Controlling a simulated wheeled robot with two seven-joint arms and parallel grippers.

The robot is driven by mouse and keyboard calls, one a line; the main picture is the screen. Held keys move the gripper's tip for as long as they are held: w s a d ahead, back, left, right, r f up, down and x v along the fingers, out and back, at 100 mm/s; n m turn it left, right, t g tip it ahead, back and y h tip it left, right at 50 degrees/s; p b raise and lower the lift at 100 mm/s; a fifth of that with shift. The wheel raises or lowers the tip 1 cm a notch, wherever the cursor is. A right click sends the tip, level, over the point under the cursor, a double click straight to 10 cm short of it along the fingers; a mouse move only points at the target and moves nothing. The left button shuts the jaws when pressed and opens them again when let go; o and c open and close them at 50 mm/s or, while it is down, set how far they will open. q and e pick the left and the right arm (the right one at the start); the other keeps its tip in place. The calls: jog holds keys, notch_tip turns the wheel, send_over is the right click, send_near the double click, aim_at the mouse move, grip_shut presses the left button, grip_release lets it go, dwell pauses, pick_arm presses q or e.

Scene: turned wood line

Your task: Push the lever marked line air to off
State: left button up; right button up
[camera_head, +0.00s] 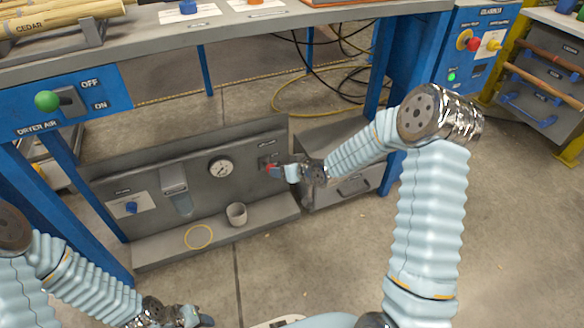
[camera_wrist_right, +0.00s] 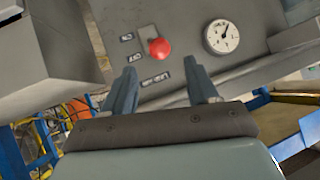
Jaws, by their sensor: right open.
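A lever with a round red knob (camera_wrist_right: 159,48) is on the grey panel in the right wrist view. Small labels stand beside it, tilted and too small to read surely. The knob also shows in the head view (camera_head: 268,168), on the right end of the low back panel. My right gripper (camera_wrist_right: 160,68) is open, its two fingers pointing at the panel on either side of the knob's line. I cannot tell whether either finger touches the lever. In the head view my right gripper (camera_head: 283,170) is right at the lever and partly covers it. My left gripper (camera_head: 190,317) is low at the bottom edge.
A round gauge (camera_head: 221,168) is left of the red knob. A grey cup (camera_head: 236,214) and a yellow ring (camera_head: 198,237) are on the low shelf. A green-knobbed lever (camera_head: 48,101) marked DRYER AIR is on the blue bench front. A grey drawer box (camera_head: 350,187) stands right of the panel.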

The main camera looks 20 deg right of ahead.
jog(key=v, duration=0.4)
jog(key=shift+s+d+r, duration=0.15)
jog(key=shift+s+r, duration=0.05)
jog(key=shift+s, duration=0.1)
jog(key=shift+p, duration=0.3)
